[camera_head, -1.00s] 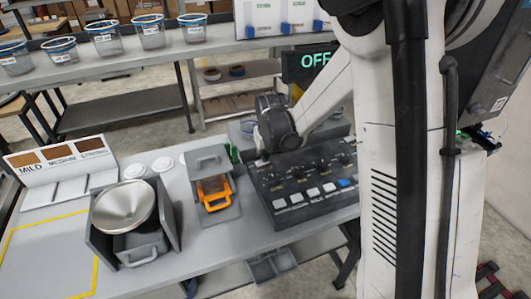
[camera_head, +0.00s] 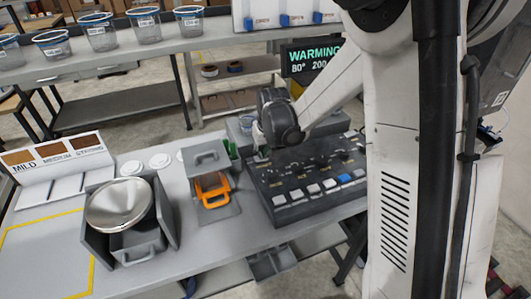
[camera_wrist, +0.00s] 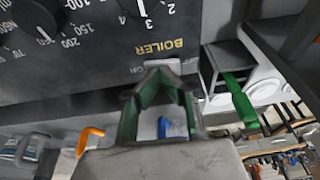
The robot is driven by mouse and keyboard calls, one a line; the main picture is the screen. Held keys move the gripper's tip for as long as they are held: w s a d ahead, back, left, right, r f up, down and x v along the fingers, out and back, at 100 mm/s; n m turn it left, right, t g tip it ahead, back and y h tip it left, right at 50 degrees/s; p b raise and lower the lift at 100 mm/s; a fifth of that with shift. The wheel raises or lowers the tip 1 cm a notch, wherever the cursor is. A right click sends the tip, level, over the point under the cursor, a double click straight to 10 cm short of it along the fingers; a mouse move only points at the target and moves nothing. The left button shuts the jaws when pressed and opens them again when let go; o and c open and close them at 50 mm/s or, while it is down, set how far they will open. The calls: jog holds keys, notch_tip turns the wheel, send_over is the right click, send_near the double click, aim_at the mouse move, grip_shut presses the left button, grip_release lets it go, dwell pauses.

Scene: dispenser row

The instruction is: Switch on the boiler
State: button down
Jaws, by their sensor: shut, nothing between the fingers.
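The dark control panel (camera_head: 315,190) carries several knobs and a front row of white buttons with one blue button. In the wrist view the panel (camera_wrist: 90,60) shows upside down, with the word BOILER near its edge. A small light switch (camera_wrist: 158,64) lies just below that word, partly hidden by my fingertips. The display (camera_head: 312,58) behind the panel reads WARMING and 80°, with more digits partly hidden by my arm. My gripper (camera_wrist: 160,72) is shut and empty, its green-lined fingers at the switch. In the head view my gripper (camera_head: 262,152) is over the panel's back left corner.
A grey dispenser with an orange handle (camera_head: 212,190) stands left of the panel. Further left are a steel funnel bowl (camera_head: 120,205) and a MILD/MEDIUM/STRONG sign (camera_head: 55,157). A green handle (camera_wrist: 240,100) is close beside my gripper. Labelled cups line the back shelf.

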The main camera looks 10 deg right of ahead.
jog(key=shift+a+r, duration=0.1)
jog(key=shift+a, duration=0.15)
jog(key=shift+r, duration=0.1)
jog(key=shift+r, duration=0.25)
jog(key=w+d+v, duration=0.1)
jog(key=d+v, duration=0.1)
jog(key=v, duration=1.1)
jog(key=shift+d+p, duration=0.2)
jog(key=shift+p, duration=0.25)
